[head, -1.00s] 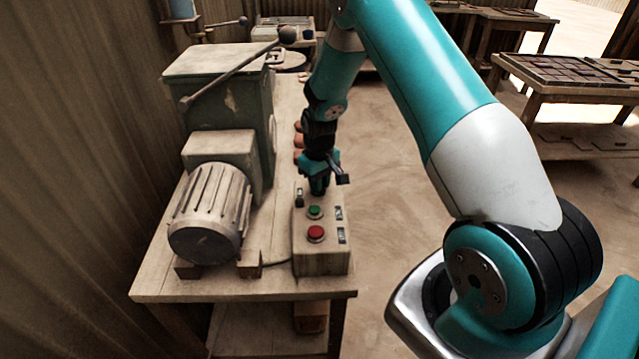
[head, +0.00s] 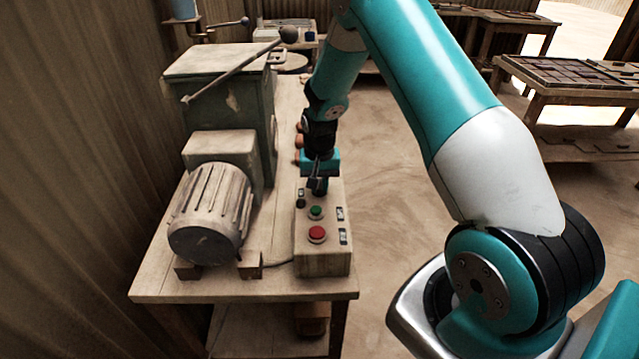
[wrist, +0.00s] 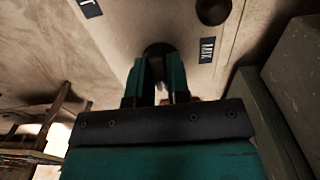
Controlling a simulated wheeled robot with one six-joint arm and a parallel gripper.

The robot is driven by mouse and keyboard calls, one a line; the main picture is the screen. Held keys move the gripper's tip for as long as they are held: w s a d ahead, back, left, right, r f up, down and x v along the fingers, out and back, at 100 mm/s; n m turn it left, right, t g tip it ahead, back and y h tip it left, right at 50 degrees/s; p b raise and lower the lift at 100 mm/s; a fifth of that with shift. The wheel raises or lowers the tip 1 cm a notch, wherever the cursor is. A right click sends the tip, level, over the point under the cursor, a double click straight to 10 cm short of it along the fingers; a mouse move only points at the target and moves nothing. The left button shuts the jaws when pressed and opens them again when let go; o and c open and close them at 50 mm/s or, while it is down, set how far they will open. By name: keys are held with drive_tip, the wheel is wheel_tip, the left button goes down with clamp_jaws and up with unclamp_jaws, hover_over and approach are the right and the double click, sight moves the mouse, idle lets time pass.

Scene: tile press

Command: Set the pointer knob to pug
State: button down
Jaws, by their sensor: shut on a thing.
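My gripper (head: 318,190) points down at the far end of the pale control box (head: 322,262). In the wrist view, its two teal fingers (wrist: 160,75) are shut on a dark round knob (wrist: 157,48), the pointer knob, on the box's face. The fingers hide most of the knob, so its pointing direction cannot be told. A label reading "MIX" (wrist: 207,50) is to the right of the knob. Another label (wrist: 90,8), partly cut off, is at the upper left. I cannot read "pug" on any visible label.
A green button (head: 316,212) and a red button (head: 317,234) are on the box, nearer than my gripper. A small dark control (head: 301,197) is beside the fingers. A motor (head: 210,215) and a green press housing (head: 228,110) stand to the left.

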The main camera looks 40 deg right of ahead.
sight(320, 185)
drive_tip(key=shift+w, duration=0.1)
idle(0.4)
drive_tip(key=c, duration=1.1)
unclamp_jaws()
wheel_tip(320, 185, up, 18)
drive_tip(key=shift+f+b, duration=0.25)
drive_tip(key=shift+b, duration=0.55)
drive_tip(key=s+a+r+n+y, duration=0.1)
drive_tip(key=s+a+r+n, duration=0.4)
drive_tip(key=a, duration=0.4)
drive_tip(key=s+a+r+n+y, duration=0.1)
drive_tip(key=s+a+n, duration=0.2)
drive_tip(key=s+a, duration=0.2)
drive_tip(key=s+a+r+n+y, duration=0.1)
drive_tip(key=s+a+n, duration=0.2)
drive_tip(key=s, duration=0.7)
drive_tip(key=s+a+r+n+y, duration=0.1)
drive_tip(key=s+a+n, duration=0.2)
drive_tip(key=s+a, duration=0.4)
drive_tip(key=shift+s+r, duration=0.15)
drive_tip(key=shift+s, duration=0.4)
